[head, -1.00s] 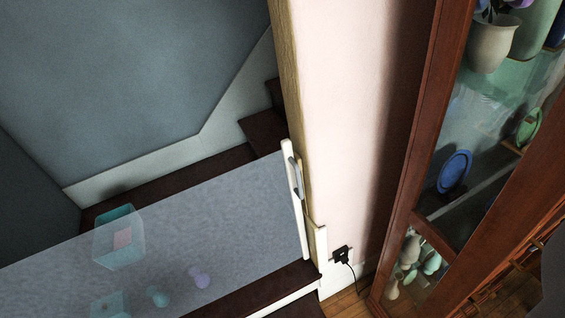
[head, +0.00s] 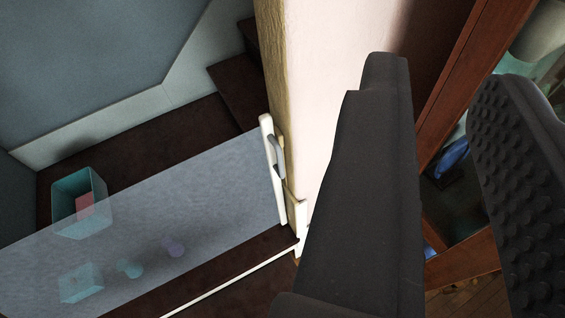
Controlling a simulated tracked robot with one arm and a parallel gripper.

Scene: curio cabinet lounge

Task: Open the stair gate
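The stair gate (head: 190,205) is a translucent grey mesh panel stretched across the stair opening, at the lower left of the head view. Its white end post (head: 270,165) stands against the wall edge and carries a grey handle (head: 278,155). The gate is shut across the stairs. My gripper (head: 450,90) fills the right of the view, with two dark fingers spread wide apart and nothing between them. The left finger is to the right of the handle in the picture, not touching it.
A teal bin (head: 92,185) with a pink item shows behind the mesh, with blurred small items lower down. Dark stairs (head: 140,140) rise behind the gate. A wooden glass cabinet (head: 465,255) with ornaments stands at the right, partly behind my fingers. A pale wall (head: 335,50) lies between.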

